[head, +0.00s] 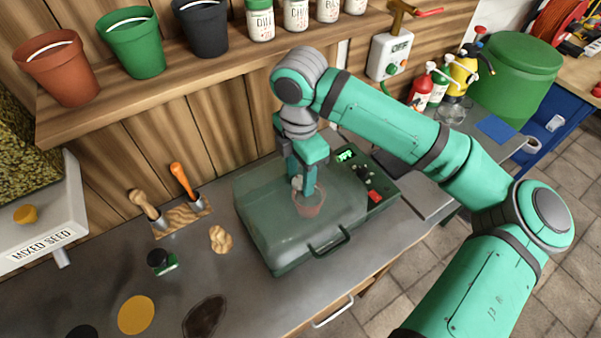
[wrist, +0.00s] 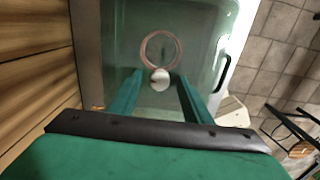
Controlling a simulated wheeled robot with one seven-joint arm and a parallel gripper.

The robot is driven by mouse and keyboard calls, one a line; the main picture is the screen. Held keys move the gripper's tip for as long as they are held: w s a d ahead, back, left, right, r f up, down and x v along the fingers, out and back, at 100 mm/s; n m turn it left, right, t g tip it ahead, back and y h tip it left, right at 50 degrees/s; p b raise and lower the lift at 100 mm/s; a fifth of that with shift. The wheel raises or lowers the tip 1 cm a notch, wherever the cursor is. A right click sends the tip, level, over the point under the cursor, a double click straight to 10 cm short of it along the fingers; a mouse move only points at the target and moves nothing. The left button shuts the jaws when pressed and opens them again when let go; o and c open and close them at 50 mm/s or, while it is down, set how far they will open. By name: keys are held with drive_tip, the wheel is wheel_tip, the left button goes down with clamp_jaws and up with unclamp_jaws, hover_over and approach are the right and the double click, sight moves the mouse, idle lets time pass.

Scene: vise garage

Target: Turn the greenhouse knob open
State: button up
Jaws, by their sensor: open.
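The greenhouse (head: 265,215) is a low green box with a clear lid and a front handle, standing on the grey bench. A small pale round knob (wrist: 160,80) shows over the lid in the wrist view; in the head view it is mostly hidden by my fingers. My gripper (head: 303,190) points down at the lid. In the wrist view my gripper (wrist: 158,73) is open, with one finger on each side of the knob. I cannot tell whether the fingers touch it. A terracotta pot (head: 311,204) shows through the lid.
A control panel (head: 372,182) with a lit display, a dark dial and a red switch is on the greenhouse's right side. A shelf with pots and jars (head: 260,22) runs behind. Hand tools (head: 184,181) stand at left.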

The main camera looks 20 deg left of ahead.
drive_tip(key=shift+s+a, duration=0.1)
drive_tip(key=c, duration=1.1)
drive_tip(key=shift+o, duration=0.2)
drive_tip(key=m, duration=1.3)
drive_tip(key=shift+m, duration=2.4)
